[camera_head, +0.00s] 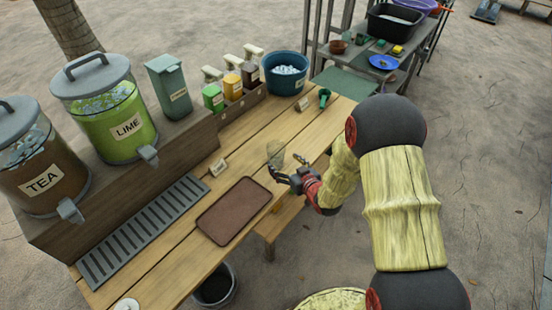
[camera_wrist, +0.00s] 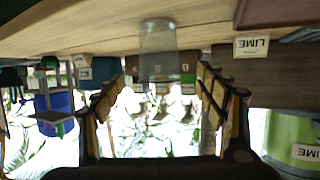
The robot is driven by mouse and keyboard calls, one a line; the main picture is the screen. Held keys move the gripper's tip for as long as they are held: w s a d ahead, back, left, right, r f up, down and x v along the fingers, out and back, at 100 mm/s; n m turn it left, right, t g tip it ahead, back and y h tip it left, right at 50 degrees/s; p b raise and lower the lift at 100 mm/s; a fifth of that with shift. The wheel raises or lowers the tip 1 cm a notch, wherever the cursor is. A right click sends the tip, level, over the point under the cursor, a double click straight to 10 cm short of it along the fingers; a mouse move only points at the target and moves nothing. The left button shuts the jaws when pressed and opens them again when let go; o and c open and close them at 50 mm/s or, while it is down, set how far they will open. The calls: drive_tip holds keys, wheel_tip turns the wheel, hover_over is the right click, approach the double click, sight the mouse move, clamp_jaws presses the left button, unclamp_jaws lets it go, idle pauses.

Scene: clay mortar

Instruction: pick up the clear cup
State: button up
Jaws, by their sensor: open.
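The clear cup (camera_head: 276,153) stands on the wooden table, just beyond the tips of my gripper (camera_head: 285,168). My gripper is open, with its fingers spread to either side of the line to the cup. In the wrist view, which is upside down, the clear cup (camera_wrist: 158,50) hangs from the table plane at the top, centred between the two fingers (camera_wrist: 160,82). I cannot tell whether the fingertips reach around it. Nothing is held.
A brown tray (camera_head: 233,211) lies left of my gripper. A small LIME card (camera_head: 218,167) stands left of the cup. Behind are lime (camera_head: 108,130) and tea (camera_head: 40,185) dispensers, bottles, and a blue ice tub (camera_head: 286,72). A green scoop (camera_head: 324,97) lies toward the far end.

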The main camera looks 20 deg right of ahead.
drive_tip(key=b+x, duration=0.3)
drive_tip(key=x, duration=0.4)
drive_tip(key=shift+w+f, duration=0.2)
drive_tip(key=shift+w, duration=0.15)
drive_tip(key=shift+r, duration=0.1)
drive_tip(key=c, duration=0.4)
drive_tip(key=c, duration=0.7)
drive_tip(key=shift+c, duration=0.7)
